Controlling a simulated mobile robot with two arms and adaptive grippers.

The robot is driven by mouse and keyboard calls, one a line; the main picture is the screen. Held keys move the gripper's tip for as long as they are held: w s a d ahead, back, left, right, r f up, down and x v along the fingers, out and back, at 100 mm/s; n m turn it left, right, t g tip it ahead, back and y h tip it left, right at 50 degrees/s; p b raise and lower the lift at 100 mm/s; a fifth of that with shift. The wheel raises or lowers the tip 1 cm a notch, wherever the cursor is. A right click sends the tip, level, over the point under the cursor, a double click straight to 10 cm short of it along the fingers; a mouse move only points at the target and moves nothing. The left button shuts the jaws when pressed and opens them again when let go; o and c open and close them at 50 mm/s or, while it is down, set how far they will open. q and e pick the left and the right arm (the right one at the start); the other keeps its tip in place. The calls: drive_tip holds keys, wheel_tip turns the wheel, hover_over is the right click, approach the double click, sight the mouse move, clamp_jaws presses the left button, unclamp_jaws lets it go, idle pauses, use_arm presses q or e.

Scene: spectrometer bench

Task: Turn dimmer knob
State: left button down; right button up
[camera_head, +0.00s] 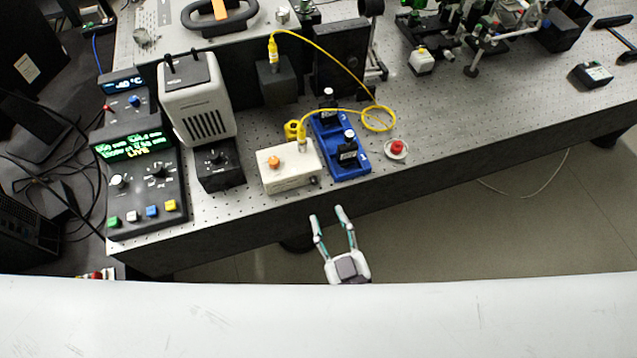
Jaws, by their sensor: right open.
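A small black box (220,178) with a dark knob (215,158) on top stands near the front edge of the bench, in front of a white vented lamp housing (195,97). This looks like the dimmer, though its label is too small to read. My right gripper (331,217) is open and empty. In the picture it lies beyond the bench's front edge, below and to the right of the black box, apart from it. Its two fingers point toward the bench. My left gripper is not in view.
Left of the dimmer is a control unit (143,195) with a lit display, knobs and coloured buttons. Right of it are a cream box (291,180) with an orange knob, a blue mount (352,167) and a red button (397,147). A yellow cable (330,55) loops behind.

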sight(315, 183)
drive_tip(key=p+x, duration=0.1)
drive_tip(key=x, duration=0.7)
drive_tip(key=shift+w+f, duration=0.1)
drive_tip(key=shift+c, duration=0.2)
clamp_jaws()
